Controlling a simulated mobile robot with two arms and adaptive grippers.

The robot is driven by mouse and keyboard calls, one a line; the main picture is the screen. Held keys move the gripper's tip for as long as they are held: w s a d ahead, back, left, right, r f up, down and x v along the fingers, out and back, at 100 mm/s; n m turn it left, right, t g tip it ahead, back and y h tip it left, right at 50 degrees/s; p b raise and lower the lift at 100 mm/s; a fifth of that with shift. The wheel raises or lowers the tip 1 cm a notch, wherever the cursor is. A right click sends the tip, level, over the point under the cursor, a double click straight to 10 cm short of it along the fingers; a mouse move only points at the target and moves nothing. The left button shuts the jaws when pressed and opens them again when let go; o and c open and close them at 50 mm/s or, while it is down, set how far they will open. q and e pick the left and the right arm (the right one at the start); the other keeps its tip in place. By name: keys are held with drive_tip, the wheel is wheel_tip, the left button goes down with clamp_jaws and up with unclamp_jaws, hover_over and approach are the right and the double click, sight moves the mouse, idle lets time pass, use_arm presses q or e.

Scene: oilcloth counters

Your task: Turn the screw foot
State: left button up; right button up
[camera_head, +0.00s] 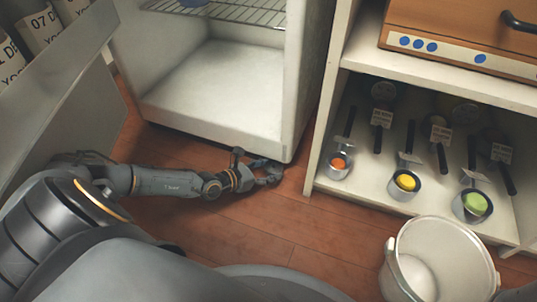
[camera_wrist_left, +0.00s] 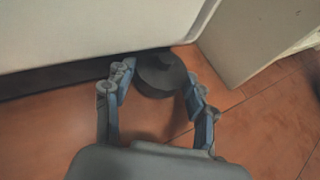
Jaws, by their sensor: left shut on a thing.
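The screw foot (camera_wrist_left: 160,72) is a dark grey round piece under the bottom edge of the white cabinet (camera_head: 215,92), near its front right corner. In the left wrist view it sits between the two fingers of my left gripper (camera_wrist_left: 159,84), which is shut on it. In the head view my left gripper (camera_head: 272,174) is low at the floor by that corner, and the foot cannot be made out there. The cabinet stands open in front, with a wire shelf (camera_head: 245,12) inside and a bare floor. My right gripper is not in view.
A shelf unit (camera_head: 318,150) stands close to the right, with several small metal cups and dark-handled utensils. A white bucket (camera_head: 405,275) stands on the floor at front right. A grey bin of labelled boxes (camera_head: 45,85) is at upper left. The wooden floor (camera_head: 270,225) between is clear.

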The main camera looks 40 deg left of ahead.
use_arm(q)
drive_tip(key=shift+w+r, duration=0.1)
drive_tip(key=o, duration=1.2)
drive_tip(key=shift+d, duration=0.1)
drive_tip(key=shift+c, duration=0.2)
